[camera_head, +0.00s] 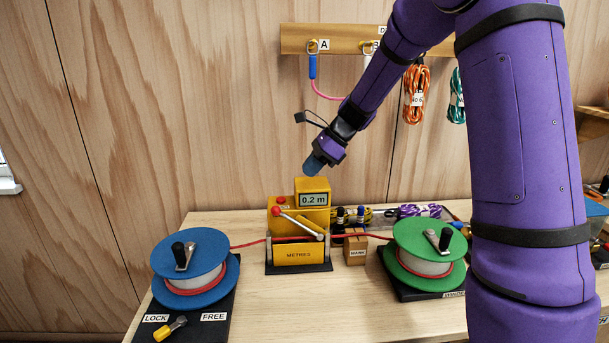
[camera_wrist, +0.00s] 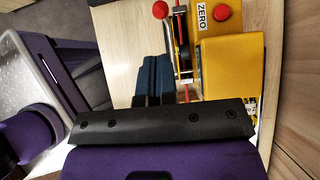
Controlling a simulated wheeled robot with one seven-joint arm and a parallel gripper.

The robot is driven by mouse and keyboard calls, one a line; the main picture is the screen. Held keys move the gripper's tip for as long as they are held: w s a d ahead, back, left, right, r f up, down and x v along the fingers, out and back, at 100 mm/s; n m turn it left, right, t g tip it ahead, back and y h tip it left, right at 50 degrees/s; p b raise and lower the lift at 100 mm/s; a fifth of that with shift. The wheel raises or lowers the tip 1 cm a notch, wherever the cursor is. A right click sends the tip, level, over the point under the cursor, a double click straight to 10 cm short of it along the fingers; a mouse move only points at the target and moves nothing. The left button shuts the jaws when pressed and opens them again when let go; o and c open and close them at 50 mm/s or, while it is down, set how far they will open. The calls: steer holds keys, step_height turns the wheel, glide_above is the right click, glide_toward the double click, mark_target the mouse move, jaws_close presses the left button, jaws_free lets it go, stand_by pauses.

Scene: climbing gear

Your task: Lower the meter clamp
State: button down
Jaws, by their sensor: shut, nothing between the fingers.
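The yellow meter (camera_head: 298,254) stands on the table, its display reading 0.2 m. Its clamp lever (camera_head: 301,223) is a metal bar with a red ball (camera_head: 276,211) at its left, higher end; the bar slopes down to the right. A red rope (camera_head: 346,236) runs through the meter. The ball also shows at the top of the wrist view (camera_wrist: 160,10). My gripper (camera_head: 314,165) is above the meter's display box, apart from the lever. Its blue fingers (camera_wrist: 152,80) are shut and empty, beside the yellow housing (camera_wrist: 230,68) in the wrist view.
A blue reel (camera_head: 180,267) stands left of the meter and a green reel (camera_head: 430,252) right. A red button marked ZERO (camera_wrist: 221,12) is on the meter. A small wooden block (camera_head: 355,251) holds markers. Coiled ropes (camera_head: 419,211) lie behind. A hook rail (camera_head: 350,40) is on the wall.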

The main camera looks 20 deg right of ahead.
mark_target(278, 207)
steer(key=x, duration=1.2)
steer(key=shift+a, duration=0.1)
steer(key=shift+w+a+f+h, duration=0.1)
steer(key=shift+a+f+h, duration=0.4)
steer(key=shift+a, duration=0.05)
steer(key=a+f+g+h, duration=0.1)
steer(key=a+f+h, duration=0.1)
steer(key=f, duration=0.2)
steer(key=w+a+f+g+h, duration=0.1)
steer(key=a+f+h, duration=0.1)
steer(key=f+h, duration=0.1)
steer(key=shift+w+a+f, duration=0.2)
steer(key=shift+a+f, duration=0.1)
steer(key=shift+f, duration=0.6)
steer(key=shift+s+f, duration=0.15)
steer(key=shift+f, duration=0.05)
steer(key=shift+r, duration=0.15)
